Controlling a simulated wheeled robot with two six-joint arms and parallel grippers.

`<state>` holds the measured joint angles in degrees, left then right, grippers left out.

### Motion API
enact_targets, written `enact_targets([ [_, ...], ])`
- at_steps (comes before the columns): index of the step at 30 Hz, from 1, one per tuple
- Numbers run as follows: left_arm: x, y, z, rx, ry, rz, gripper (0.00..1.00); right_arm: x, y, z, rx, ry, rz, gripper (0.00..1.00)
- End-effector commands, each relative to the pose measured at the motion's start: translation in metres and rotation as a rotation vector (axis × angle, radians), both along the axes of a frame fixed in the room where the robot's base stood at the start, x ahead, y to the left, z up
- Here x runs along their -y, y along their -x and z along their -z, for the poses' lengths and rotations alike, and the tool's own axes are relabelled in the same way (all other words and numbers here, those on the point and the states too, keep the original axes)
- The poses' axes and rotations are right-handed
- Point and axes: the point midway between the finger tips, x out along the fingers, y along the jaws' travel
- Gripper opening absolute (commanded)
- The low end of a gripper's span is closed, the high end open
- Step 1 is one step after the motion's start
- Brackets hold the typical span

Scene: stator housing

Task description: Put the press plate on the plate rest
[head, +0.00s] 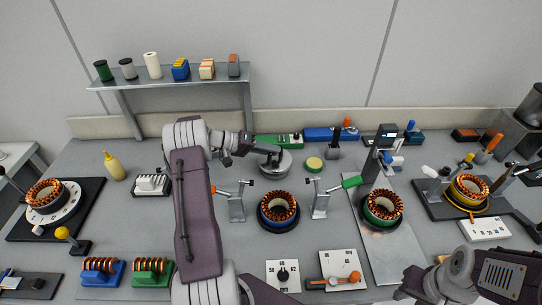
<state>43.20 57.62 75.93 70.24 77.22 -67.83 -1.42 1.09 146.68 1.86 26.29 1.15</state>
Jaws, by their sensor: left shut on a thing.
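A round grey metal disc (270,168), which looks like the press plate, is at the back middle of the bench. My left gripper (273,158) reaches over it from the left and is shut at its top middle, apparently on its knob; the fingers hide that part. I cannot tell whether the disc touches what is under it. The plate rest cannot be told apart here; it may be hidden under the disc. At the lower right is my right arm; its dark gripper end (412,284) is too unclear to show its jaws.
A blue-ringed stator (278,212) stands between two clamp posts (236,206) (320,202) in front of the disc. A green-ringed stator (382,208) is to the right. A small yellow-topped round pad (314,164) is just right of the disc. A shelf (170,80) stands behind.

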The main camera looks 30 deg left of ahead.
Motion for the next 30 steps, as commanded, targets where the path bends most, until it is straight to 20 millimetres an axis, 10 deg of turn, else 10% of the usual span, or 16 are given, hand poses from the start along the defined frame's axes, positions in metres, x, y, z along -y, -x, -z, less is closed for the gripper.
enact_targets([
  [16, 0.001, 0.000, 0.033, 0.000, 0.001, 0.000, 0.00, 0.000, 0.000, 0.000, 0.000, 0.000, 0.000, 0.36],
  [19, 0.001, 0.000, 0.032, -0.002, 0.001, 0.000, 0.36, 0.000, 0.000, -0.001, 0.000, 0.000, 0.000, 0.36],
  [30, -0.001, 0.001, 0.027, -0.001, 0.001, -0.001, 0.36, 0.000, 0.000, -0.006, 0.000, 0.000, 0.000, 0.36],
])
